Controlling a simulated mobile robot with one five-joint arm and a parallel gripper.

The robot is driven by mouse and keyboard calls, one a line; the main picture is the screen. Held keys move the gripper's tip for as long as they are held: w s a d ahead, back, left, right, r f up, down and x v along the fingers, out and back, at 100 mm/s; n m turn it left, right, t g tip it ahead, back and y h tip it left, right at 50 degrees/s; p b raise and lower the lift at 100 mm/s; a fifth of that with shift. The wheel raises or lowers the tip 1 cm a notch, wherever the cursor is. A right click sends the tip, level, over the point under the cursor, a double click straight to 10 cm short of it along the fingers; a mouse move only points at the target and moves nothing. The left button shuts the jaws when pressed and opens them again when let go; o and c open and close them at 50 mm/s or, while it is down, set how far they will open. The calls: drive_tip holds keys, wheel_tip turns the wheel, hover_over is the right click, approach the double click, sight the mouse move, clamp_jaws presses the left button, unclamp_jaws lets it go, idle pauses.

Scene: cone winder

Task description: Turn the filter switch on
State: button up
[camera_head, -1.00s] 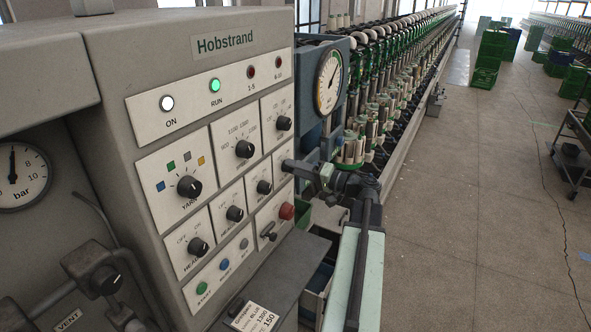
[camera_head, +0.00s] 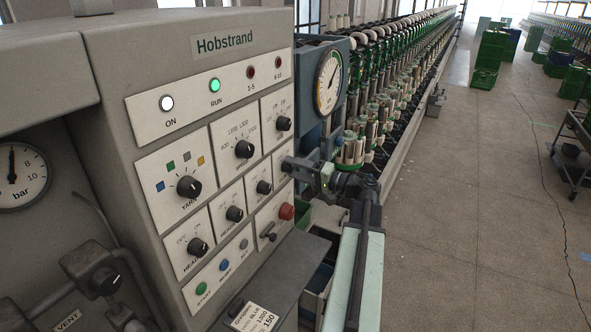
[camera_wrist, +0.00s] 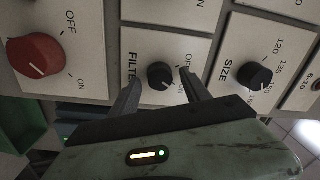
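The filter switch is a small round black knob (camera_wrist: 160,75) on a pale plate marked FILTER, with OFF and ON printed beside it, in the wrist view. I cannot tell clearly which mark its pointer faces. In the head view the knob (camera_head: 264,187) sits on the right side of the panel, above the red knob. My gripper (camera_wrist: 160,80) is open, with one dark fingertip on each side of the knob. I cannot tell whether the tips touch it. In the head view my gripper (camera_head: 288,165) reaches the panel's right edge from the right.
A red OFF/ON knob (camera_wrist: 37,56) is left of the filter plate in the wrist view, and the SIZE knob (camera_wrist: 255,75) is close on the right. A gauge (camera_head: 329,82) stands above my gripper.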

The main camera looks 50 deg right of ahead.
drive_tip(key=shift+s, duration=0.1)
drive_tip(key=v, duration=0.7)
drive_tip(key=shift+s, duration=0.35)
drive_tip(key=shift+d, duration=0.1)
